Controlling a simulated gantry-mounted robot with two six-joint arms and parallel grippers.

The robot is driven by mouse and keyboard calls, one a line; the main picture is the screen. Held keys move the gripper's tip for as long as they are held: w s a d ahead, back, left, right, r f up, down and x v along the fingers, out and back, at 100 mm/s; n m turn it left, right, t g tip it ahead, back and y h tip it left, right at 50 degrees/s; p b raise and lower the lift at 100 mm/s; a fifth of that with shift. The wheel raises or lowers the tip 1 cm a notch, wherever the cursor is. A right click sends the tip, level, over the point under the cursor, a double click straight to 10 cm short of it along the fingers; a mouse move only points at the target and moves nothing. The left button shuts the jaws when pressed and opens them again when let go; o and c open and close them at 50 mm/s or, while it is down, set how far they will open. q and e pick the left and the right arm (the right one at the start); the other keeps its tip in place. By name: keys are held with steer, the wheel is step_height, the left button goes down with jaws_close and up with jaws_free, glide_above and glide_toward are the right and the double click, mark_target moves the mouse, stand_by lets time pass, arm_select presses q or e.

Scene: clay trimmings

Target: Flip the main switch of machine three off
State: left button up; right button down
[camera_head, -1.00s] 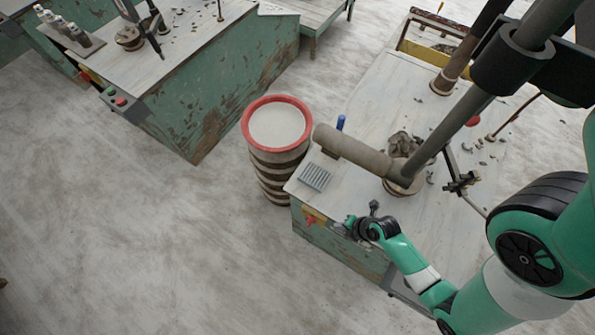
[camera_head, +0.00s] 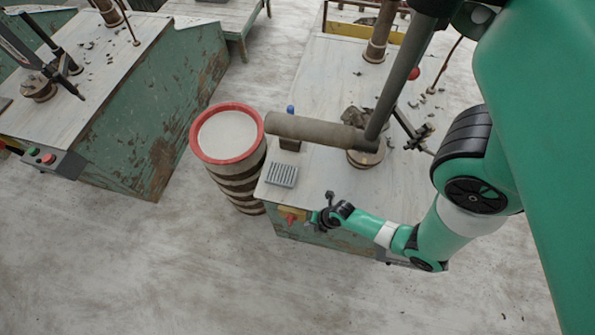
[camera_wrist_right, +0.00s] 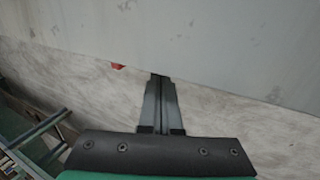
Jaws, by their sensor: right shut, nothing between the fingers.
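A red switch handle (camera_head: 291,218) on a yellow plate (camera_head: 286,211) sits at the left end of the near green side of the right-hand machine bench (camera_head: 345,237). No machine number is readable. My right gripper (camera_head: 314,217) is just right of the switch, with a small gap visible between them. In the right wrist view, its fingers (camera_wrist_right: 158,80) are shut and empty. A small red bit (camera_wrist_right: 118,67), likely the switch, peeks past the pale panel edge, left of the fingertips; the rest of it is hidden. My left gripper is not in view.
A striped drum (camera_head: 228,135) with a red rim stands left of the bench. A grey grille (camera_head: 282,175) and a blue-topped object (camera_head: 290,140) are on the bench. Another bench with a green-and-red button box (camera_head: 45,160) is at left. The floor in front is clear.

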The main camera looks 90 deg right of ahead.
mark_target(291, 221)
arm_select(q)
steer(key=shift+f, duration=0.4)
arm_select(e)
steer(key=w, duration=0.1)
steer(key=w+f, duration=0.1)
steer(key=w, duration=0.2)
steer(key=shift+w+d+f, duration=0.25)
steer(key=shift+w+d, duration=0.05)
steer(key=shift+d, duration=0.1)
steer(key=shift+a, duration=0.1)
